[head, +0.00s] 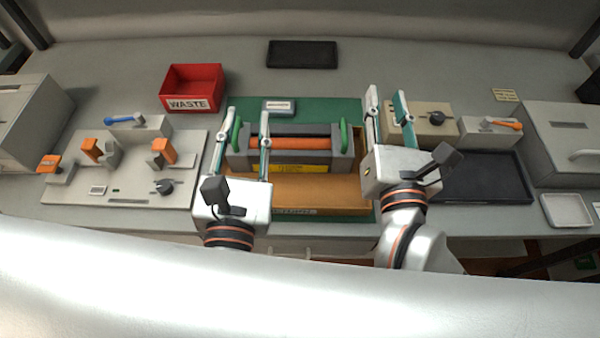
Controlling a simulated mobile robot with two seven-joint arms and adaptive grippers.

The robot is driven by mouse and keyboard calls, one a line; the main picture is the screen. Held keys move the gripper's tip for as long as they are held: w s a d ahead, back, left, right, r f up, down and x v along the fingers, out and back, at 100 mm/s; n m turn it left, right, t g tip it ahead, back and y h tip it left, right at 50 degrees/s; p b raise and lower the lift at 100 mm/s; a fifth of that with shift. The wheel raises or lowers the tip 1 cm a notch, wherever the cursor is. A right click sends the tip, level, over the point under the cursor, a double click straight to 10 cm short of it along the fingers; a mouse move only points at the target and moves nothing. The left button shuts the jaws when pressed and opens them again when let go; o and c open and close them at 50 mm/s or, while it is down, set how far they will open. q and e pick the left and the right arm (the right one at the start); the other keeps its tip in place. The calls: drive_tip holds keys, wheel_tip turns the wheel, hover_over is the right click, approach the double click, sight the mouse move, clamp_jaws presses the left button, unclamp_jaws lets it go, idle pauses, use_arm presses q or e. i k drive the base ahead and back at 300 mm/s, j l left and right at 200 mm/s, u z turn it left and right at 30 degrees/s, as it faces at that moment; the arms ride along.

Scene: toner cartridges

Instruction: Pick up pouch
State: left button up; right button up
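I cannot make out a pouch with certainty. A toner cartridge (300,143) with an orange roller, grey ends, green handles and a yellow label lies on the green mat (340,108) at the centre. In front of it is a flat brown-orange thing (310,190), which may be a box or a pouch. My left gripper (248,112) is open, its two fingers apart over the cartridge's left end, with nothing seen between them. My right gripper (386,93) is open and empty, beyond the cartridge's right end. My grippers hide parts of both ends; contact cannot be told.
A red WASTE bin (192,90) stands at the back left. A grey fixture (125,190) with orange clamps is at left. A beige box (437,125) with a black knob and a black tray (485,178) are at right. A dark tray (302,54) lies at the back, with free table around it.

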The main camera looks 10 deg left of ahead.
sight(275, 108)
drive_tip(key=k+l, duration=0.1)
drive_tip(key=l, duration=0.2)
drive_tip(key=k+l, duration=0.1)
drive_tip(key=l, duration=0.25)
drive_tip(key=k+l, duration=0.15)
drive_tip(key=l, duration=0.15)
drive_tip(key=k, duration=0.5)
